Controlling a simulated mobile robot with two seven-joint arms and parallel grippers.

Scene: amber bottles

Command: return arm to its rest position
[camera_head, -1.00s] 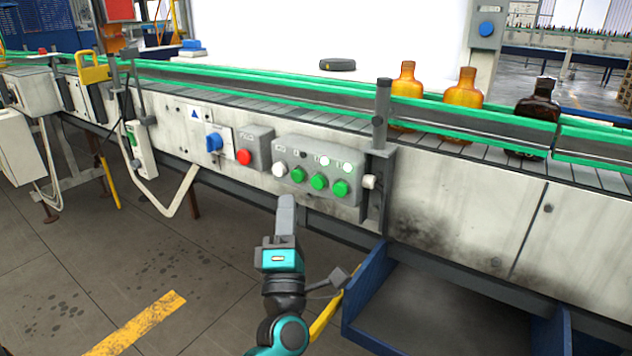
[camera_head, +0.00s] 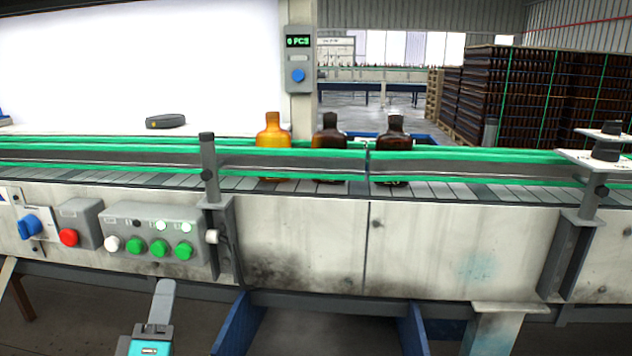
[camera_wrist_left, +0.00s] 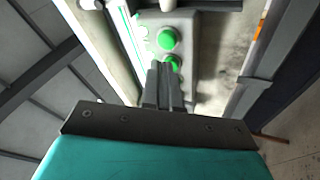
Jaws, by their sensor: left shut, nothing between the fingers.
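My left gripper (camera_head: 163,301) is at the bottom of the head view, in front of and below the grey button box (camera_head: 158,226). Its fingers are closed together with nothing between them. In the left wrist view the closed fingers (camera_wrist_left: 164,80) point toward the box, covering part of a green button (camera_wrist_left: 168,39) row. A gap between fingertips and box cannot be judged well. My right gripper is in neither view.
The conveyor (camera_head: 320,187) with green rails runs across the view. An amber bottle (camera_head: 273,133) and two dark bottles (camera_head: 330,133) stand on it. A red button (camera_head: 69,237) and blue switch (camera_head: 30,226) are left.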

